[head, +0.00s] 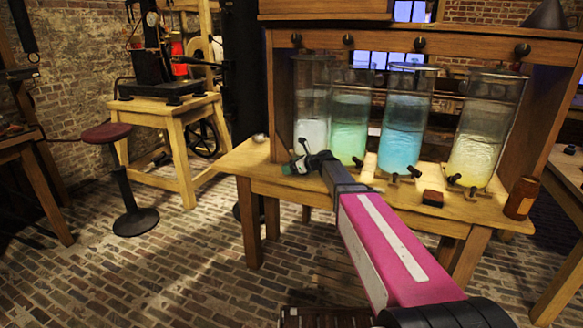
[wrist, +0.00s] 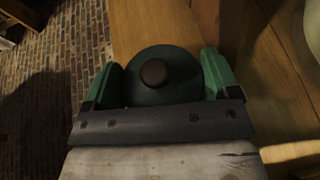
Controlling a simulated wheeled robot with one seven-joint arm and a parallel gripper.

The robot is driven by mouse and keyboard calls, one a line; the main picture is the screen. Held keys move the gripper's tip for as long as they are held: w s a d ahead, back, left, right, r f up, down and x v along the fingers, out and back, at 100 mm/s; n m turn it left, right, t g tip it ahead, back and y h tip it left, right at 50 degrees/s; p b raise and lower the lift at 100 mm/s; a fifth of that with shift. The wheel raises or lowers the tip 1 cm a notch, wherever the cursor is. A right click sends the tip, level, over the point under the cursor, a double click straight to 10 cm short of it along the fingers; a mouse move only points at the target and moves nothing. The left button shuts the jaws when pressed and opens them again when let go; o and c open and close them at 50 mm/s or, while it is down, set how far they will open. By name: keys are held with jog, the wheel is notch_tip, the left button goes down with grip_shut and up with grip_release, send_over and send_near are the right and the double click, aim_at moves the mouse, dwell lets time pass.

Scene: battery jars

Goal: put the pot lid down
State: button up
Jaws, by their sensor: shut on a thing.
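The pot lid (wrist: 178,60) is a dark green disc with a round brown knob (wrist: 154,72), seen from above in the wrist view. My gripper (wrist: 158,82) has a green finger on each side of the lid and is shut on it. In the head view my gripper (head: 302,164) is at the left front part of the wooden table (head: 247,165), in front of the leftmost jar. The lid is hard to make out there. I cannot tell whether its underside touches the wood.
Several glass jars stand in a wooden frame behind my gripper: a whitish one (head: 311,125), a green one (head: 349,130), a blue one (head: 401,135) and a yellow one (head: 475,155). A brown bottle (head: 521,198) stands at the right. The table's left end is mostly clear.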

jog(key=shift+f, duration=0.55)
jog(key=o, duration=0.8)
jog(key=shift+r, duration=0.55)
jog(key=v, duration=1.2)
